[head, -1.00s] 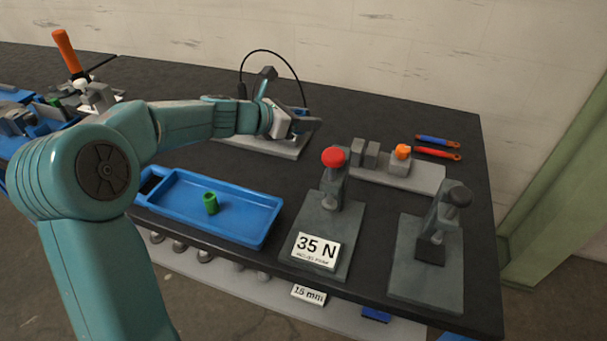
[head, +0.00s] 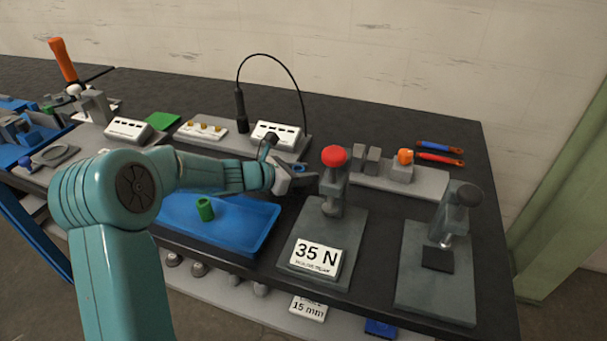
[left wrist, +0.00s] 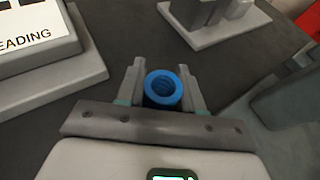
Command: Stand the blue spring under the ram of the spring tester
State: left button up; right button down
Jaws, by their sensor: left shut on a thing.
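My left gripper (head: 304,181) is shut on the blue spring (left wrist: 163,88). The spring is ring-like from above and sits between the two fingers in the left wrist view. In the head view only a small blue bit (head: 298,168) of it shows, the rest hidden by the gripper. The spring tester (head: 333,190) appears to be the grey stand with a red knob and a "35 N" plate. My gripper is in the air just left of its column; the spring is not under the ram. My right gripper is not in view.
A blue tray (head: 262,228) with a green spring (head: 205,208) lies left of the tester. Another grey press (head: 462,215) stands to the right. A grey block fixture (head: 425,181) is behind. A white readout box (head: 277,135) with a cabled probe (head: 241,108) stands behind the gripper.

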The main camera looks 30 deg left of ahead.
pick_arm(q)
jog(key=shift+f, duration=0.1)
jog(key=shift+f, duration=0.2)
jog(key=o, duration=1.1)
jog(key=shift+r, duration=0.1)
